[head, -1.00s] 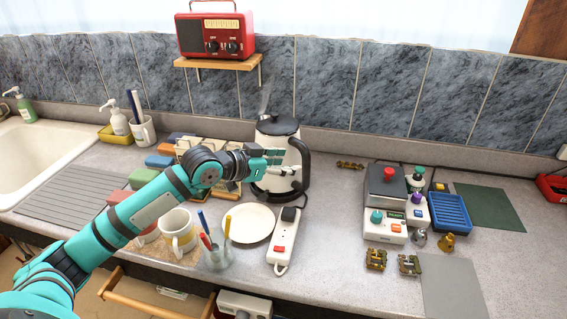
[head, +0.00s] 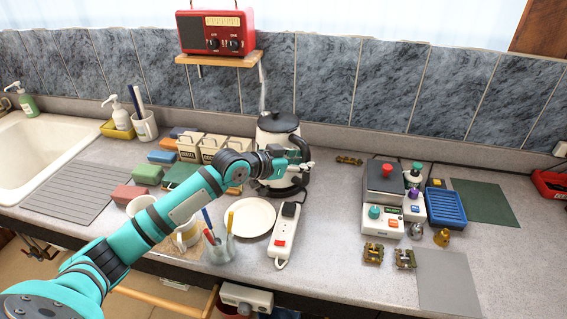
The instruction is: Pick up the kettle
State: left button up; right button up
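The kettle (head: 275,139) stands upright on the worktop, white with a black lid and a black handle on its right side. My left gripper (head: 307,165) reaches across the front of the kettle, and its fingertips are at the handle. I cannot tell whether the fingers touch the handle or are closed around it. The gripper and wrist hide part of the kettle's lower body. My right gripper is not in view.
A white plate (head: 250,217), a power strip (head: 285,235) and a glass of pens (head: 219,250) stand in front of the kettle. A red radio (head: 216,31) sits on a shelf (head: 207,60) above. Small devices stand to the right.

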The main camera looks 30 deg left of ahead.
pick_arm(q)
grip_shut()
